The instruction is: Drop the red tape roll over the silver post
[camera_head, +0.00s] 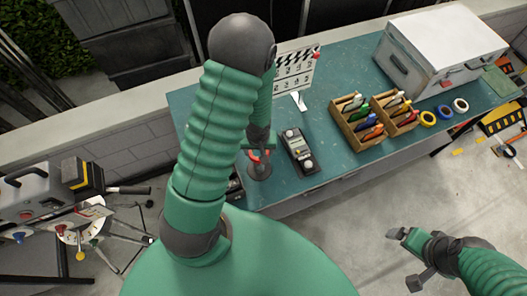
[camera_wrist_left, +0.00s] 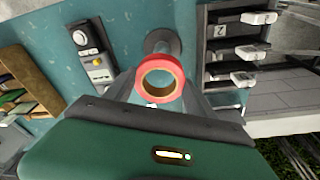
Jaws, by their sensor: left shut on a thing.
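The red tape roll (camera_wrist_left: 160,66) is held by my left gripper, with its hole facing the left wrist camera. In the head view the roll (camera_head: 266,156) shows as a small red arc under my left gripper (camera_head: 259,148). The silver post (camera_wrist_left: 161,43) stands on the table just beyond the roll in the wrist view; the roll hides part of it. Its round base (camera_head: 259,173) shows below the roll in the head view. I cannot tell whether the roll is around the post. My right gripper (camera_head: 405,238) is empty, off the table at the lower right, its opening unclear.
A grey control box (camera_head: 299,152) stands right of the post on the teal table (camera_head: 345,75). A clapperboard (camera_head: 296,70) is behind. Wooden trays (camera_head: 353,133), blue and yellow tape rolls (camera_head: 428,119) and a white-lidded case (camera_head: 440,50) are farther right.

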